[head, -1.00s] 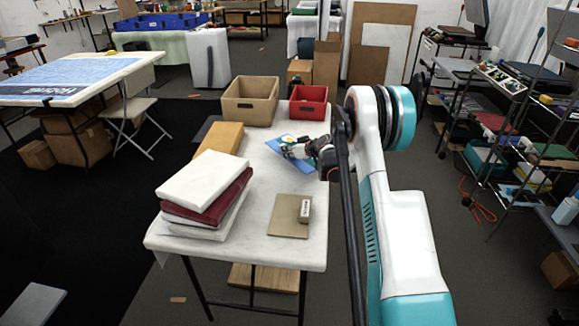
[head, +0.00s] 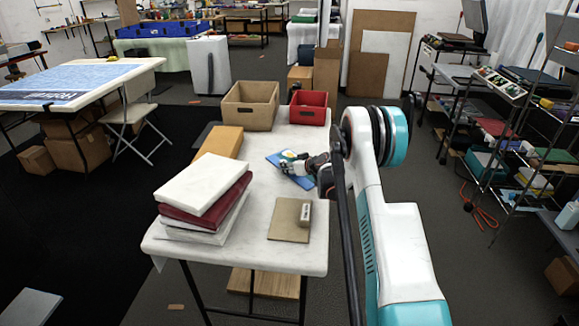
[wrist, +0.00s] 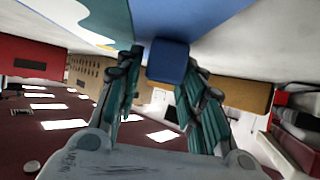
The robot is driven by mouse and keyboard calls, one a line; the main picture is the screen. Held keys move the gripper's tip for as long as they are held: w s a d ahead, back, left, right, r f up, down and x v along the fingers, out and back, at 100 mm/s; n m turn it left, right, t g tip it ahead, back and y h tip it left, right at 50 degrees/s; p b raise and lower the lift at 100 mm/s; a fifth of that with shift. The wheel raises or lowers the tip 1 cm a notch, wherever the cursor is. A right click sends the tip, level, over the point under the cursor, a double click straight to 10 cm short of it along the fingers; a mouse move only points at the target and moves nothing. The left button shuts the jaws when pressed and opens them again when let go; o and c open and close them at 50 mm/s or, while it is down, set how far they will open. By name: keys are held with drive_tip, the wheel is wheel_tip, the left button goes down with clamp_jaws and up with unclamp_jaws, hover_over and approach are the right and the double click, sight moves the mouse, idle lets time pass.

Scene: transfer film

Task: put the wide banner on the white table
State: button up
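A wide blue banner (head: 75,80) with white lettering lies on the table at the left, far from my gripper. The white table (head: 238,232) stands in front of me. My gripper (head: 291,160) is low over its right side, above a small blue sheet (head: 275,157) with a white and yellow print, which also shows in the wrist view (wrist: 195,22). In the wrist view my gripper (wrist: 161,68) has its fingers apart, with a dark blue block (wrist: 168,62) between or just beyond the tips. A gap shows at its left; contact at its right is unclear.
The white table holds a stack of white and dark red slabs (head: 203,185), an orange-tan box (head: 222,142), a tan bin (head: 250,120), a red bin (head: 308,117) and a brown board with a small grey block (head: 306,213). A folding chair (head: 130,110) stands by the left table. Shelves line the right.

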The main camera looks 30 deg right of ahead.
idle(0.3)
drive_tip(key=shift+s+r, duration=0.1)
drive_tip(key=shift+r, duration=0.1)
drive_tip(key=p+v, duration=0.3)
drive_tip(key=v, duration=0.8)
drive_tip(key=shift+s+r+p, duration=0.15)
drive_tip(key=shift+s+p, duration=0.2)
